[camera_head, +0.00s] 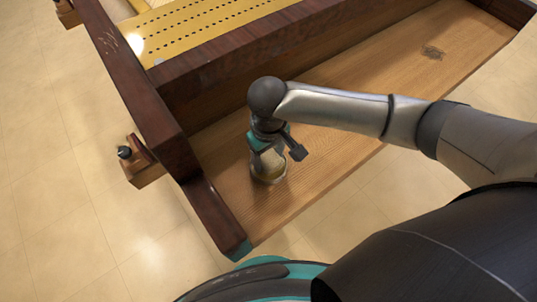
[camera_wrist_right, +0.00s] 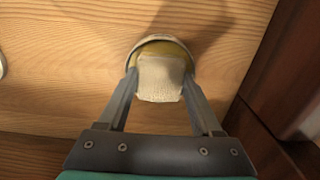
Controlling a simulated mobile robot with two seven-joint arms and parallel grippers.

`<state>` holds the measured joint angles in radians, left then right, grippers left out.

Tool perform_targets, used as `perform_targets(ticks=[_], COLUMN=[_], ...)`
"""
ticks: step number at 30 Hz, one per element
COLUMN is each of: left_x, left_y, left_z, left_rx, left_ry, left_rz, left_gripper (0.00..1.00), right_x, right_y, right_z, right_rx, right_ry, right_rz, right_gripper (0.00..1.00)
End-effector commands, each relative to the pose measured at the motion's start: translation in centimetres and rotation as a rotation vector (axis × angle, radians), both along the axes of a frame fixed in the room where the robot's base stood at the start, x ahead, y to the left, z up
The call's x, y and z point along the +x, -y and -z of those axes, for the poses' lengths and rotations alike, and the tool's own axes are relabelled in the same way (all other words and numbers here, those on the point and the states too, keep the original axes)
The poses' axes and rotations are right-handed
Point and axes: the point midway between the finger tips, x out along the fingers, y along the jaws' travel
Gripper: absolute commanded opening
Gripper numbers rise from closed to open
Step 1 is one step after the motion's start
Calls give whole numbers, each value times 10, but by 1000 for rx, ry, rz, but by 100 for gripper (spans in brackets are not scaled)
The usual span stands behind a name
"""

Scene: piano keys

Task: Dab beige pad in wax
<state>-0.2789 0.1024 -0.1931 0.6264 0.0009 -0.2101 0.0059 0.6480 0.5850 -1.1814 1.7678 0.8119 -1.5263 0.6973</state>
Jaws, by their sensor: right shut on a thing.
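My right gripper (camera_head: 264,152) reaches down over the wooden shelf. In the right wrist view it (camera_wrist_right: 161,80) is shut on the beige pad (camera_wrist_right: 160,82), a pale, woven-looking block between the fingertips. The pad is over the wax tin (camera_wrist_right: 152,42), a round container with a pale rim and yellowish wax inside. The pad covers the near part of the tin; whether it touches the wax I cannot tell. In the head view the tin (camera_head: 270,178) stands on the shelf right under the gripper, partly hidden by it. My left gripper is not in view.
A pale-rimmed object (camera_wrist_right: 2,66) is cut off at the wrist view's left edge.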

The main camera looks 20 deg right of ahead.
Motion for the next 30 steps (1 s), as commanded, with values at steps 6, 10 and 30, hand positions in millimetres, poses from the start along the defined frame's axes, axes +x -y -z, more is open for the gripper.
perform_targets(ticks=[6, 10, 30], left_x=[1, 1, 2], left_y=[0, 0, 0], left_z=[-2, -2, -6], left_rx=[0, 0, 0], left_ry=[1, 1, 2], left_rz=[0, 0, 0], left_gripper=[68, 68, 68], right_x=[0, 0, -1], right_y=[0, 0, 0], right_z=[0, 1, 1], right_rx=[0, 0, -2], right_ry=[-1, -1, -2], right_rz=[0, 0, 0], right_gripper=[22, 22, 22])
